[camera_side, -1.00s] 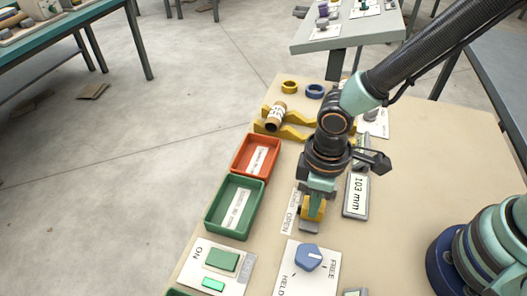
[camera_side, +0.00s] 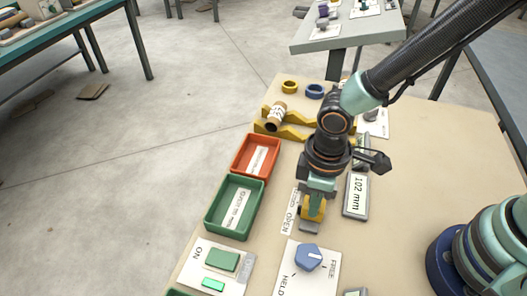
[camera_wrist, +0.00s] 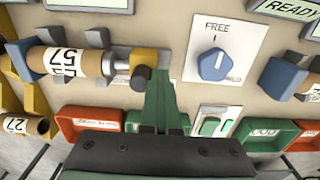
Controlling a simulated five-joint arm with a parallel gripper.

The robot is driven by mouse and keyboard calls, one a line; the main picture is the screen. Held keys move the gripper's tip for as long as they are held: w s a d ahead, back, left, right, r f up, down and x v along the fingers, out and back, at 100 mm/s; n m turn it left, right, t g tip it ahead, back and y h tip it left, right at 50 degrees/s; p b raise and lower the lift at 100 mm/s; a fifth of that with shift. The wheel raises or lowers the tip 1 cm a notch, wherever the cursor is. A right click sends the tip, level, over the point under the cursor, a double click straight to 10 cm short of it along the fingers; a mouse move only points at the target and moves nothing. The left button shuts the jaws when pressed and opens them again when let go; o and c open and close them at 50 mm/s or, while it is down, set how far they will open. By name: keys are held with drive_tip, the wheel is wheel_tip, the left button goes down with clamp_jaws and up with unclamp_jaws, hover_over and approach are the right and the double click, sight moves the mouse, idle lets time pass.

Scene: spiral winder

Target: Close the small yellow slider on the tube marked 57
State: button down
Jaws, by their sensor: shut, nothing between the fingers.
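The tube marked 57 (camera_wrist: 75,62) lies in grey supports in the wrist view, with a blue block at its left end. The small yellow slider (camera_wrist: 150,58) stands at its right end, with a dark round knob in front and a metal rod reaching toward the tube. My gripper (camera_wrist: 158,80) is shut and empty, its fingertips right beside the slider; I cannot tell if they touch. In the side view my gripper (camera_side: 318,192) is over the yellow slider (camera_side: 309,212), next to the word OPEN. The arm hides tube 57 there.
A display (camera_side: 357,195) reads 102 mm. A blue dial (camera_side: 308,257) on a FREE/HELD plate stands in front. Green (camera_side: 214,220) and red (camera_side: 237,165) trays line the left. Another tube (camera_side: 277,115) lies on a yellow rack. Bare tabletop lies to the right.

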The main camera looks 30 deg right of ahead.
drive_tip(key=shift+s+a, duration=0.45)
wheel_tip(320, 180, up, 7)
idle(1.1)
drive_tip(key=w+d+r+m+t, duration=0.2)
drive_tip(key=d+r+m, duration=0.2)
drive_tip(key=d, duration=0.7)
drive_tip(key=w+d+r+m+t, duration=0.2)
drive_tip(key=d+r+m, duration=0.3)
drive_tip(key=d+r, duration=0.4)
drive_tip(key=shift+w+d+t, duration=0.35)
drive_tip(key=shift+d+t, duration=0.45)
drive_tip(key=shift+d, duration=0.35)
